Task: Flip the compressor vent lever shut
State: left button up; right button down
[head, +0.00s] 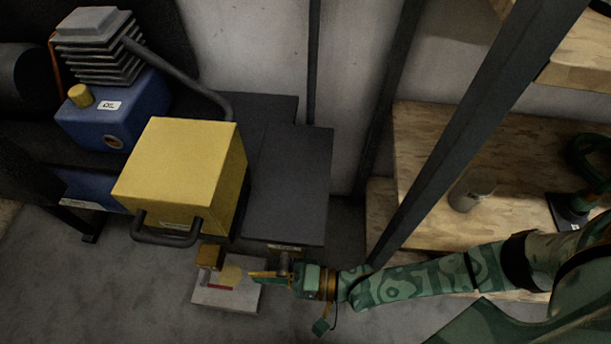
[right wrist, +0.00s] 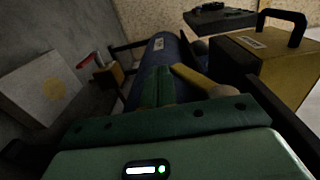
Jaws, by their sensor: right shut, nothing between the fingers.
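A white plate (head: 222,296) stands low beside the compressor, with a yellow round patch on its face. A thin red bar (head: 220,287), perhaps the vent lever, shows at the plate; whether it is open or shut I cannot tell. A brass-coloured block (head: 209,256) sits behind it. The right wrist view shows the plate (right wrist: 35,82), the red bar (right wrist: 85,60) and the block (right wrist: 108,75) at the left. My right gripper (head: 256,274) is shut and empty, close to the right side of the plate; contact is unclear. My left gripper is out of view.
The compressor's blue body (head: 105,115) and yellow box (head: 185,165) with a dark handle (head: 165,238) stand above the plate. A dark post (head: 470,120) and wooden shelves (head: 460,150) are at the right. Grey floor (head: 110,290) is clear at lower left.

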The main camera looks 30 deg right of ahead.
dwell(0.8)
